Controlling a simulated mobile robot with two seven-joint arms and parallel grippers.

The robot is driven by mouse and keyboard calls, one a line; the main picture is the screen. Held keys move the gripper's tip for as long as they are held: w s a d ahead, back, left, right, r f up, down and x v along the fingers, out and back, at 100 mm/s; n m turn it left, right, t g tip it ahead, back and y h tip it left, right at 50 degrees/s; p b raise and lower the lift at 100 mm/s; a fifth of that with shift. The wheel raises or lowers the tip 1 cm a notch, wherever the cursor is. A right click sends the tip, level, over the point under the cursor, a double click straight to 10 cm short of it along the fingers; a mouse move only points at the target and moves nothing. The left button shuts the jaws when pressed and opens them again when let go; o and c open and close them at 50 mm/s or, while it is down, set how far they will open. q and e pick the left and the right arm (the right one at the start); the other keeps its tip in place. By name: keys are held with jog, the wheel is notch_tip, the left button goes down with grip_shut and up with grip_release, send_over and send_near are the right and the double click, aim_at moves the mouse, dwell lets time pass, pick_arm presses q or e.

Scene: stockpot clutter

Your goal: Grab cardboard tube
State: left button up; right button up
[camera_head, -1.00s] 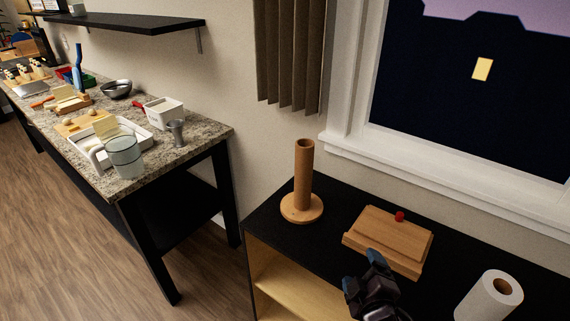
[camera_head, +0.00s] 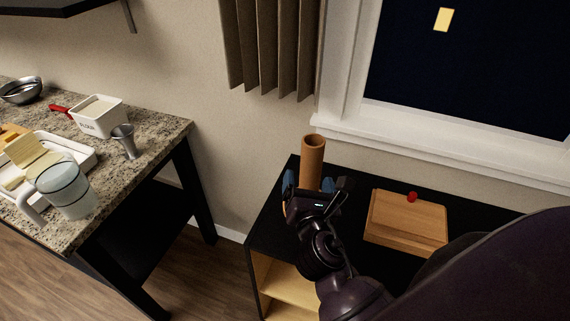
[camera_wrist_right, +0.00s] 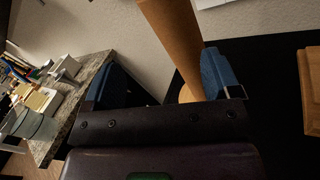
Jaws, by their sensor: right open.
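The brown cardboard tube (camera_head: 312,160) stands upright on a round wooden base on the black cabinet top. Its lower part and most of the base are hidden behind my right gripper (camera_head: 316,186) in the head view. My right gripper is open, with one blue-padded finger on each side of the tube as seen from the head. In the right wrist view the tube (camera_wrist_right: 172,40) rises between the fingers of the gripper (camera_wrist_right: 165,80), nearer the right finger. I cannot tell whether that finger touches it. My left gripper is not in view.
A wooden box (camera_head: 405,222) with a red knob sits on the black cabinet (camera_head: 345,228) right of the tube. A granite counter (camera_head: 150,140) at left holds a glass pitcher (camera_head: 66,190), a flour container (camera_head: 98,118) and a metal jigger (camera_head: 125,140). The window wall stands behind.

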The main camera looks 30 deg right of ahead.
aim_at(310, 161)
jog(key=w+d+n, duration=0.1)
jog(key=w, duration=0.1)
jog(key=w+d+n, duration=0.2)
jog(key=shift+d+r, duration=0.1)
jog(key=shift+r, duration=0.05)
jog(key=shift+d+p+x, duration=0.15)
jog(key=shift+p+x, duration=0.05)
jog(key=shift+x, duration=1.15)
jog(key=shift+d+p+x, duration=0.15)
jog(key=shift+d+x, duration=0.05)
jog(key=shift+x, duration=1.15)
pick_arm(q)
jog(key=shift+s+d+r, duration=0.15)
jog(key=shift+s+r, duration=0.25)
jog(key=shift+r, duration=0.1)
pick_arm(e)
jog(key=shift+s+r, duration=0.15)
jog(key=shift+s, duration=0.05)
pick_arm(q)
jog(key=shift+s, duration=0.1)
pick_arm(e)
jog(key=c, duration=1.2)
